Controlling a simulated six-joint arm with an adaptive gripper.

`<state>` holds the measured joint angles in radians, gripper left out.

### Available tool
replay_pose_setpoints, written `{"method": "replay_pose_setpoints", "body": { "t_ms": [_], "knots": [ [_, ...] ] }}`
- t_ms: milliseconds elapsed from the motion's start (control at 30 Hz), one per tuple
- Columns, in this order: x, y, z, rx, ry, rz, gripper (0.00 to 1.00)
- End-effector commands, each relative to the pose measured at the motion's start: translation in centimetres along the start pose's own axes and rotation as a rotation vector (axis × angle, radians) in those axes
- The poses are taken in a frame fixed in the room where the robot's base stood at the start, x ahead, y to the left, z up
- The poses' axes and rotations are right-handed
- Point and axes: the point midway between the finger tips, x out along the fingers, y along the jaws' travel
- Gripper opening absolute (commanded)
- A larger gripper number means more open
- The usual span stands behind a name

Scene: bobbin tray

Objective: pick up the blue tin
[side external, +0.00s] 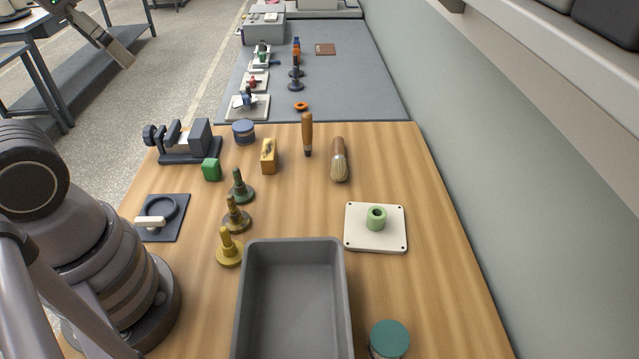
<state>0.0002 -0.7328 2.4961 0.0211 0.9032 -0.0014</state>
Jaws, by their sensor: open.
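The blue tin (244,132) is a short round tin standing on the wooden table near its far edge, just right of the dark vise. It is upright and looks unobstructed. My gripper (121,54) appears at the top left, well off to the left of the tin and apart from everything on the table. It is seen small and from the side, open, with nothing visible in it.
A vise (184,140), green block (211,169) and yellow block (268,156) stand near the tin. A screwdriver (307,132) and brush (339,160) lie right. Several pegged pieces (229,247) stand nearer, beside a grey tray (345,290). A green-lidded tin (389,339) is at front right.

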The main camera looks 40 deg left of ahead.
Motion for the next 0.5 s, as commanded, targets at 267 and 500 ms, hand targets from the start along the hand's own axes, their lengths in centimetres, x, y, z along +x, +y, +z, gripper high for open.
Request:
{"method": "replay_pose_setpoints", "body": {
  "t_ms": [267,500],
  "knots": [
    [4.7,-5.7,-2.1,0.257,-0.351,-0.268,0.92],
    [11.1,-11.9,-5.9,0.664,-0.708,-0.540,0.92]
  ]
}}
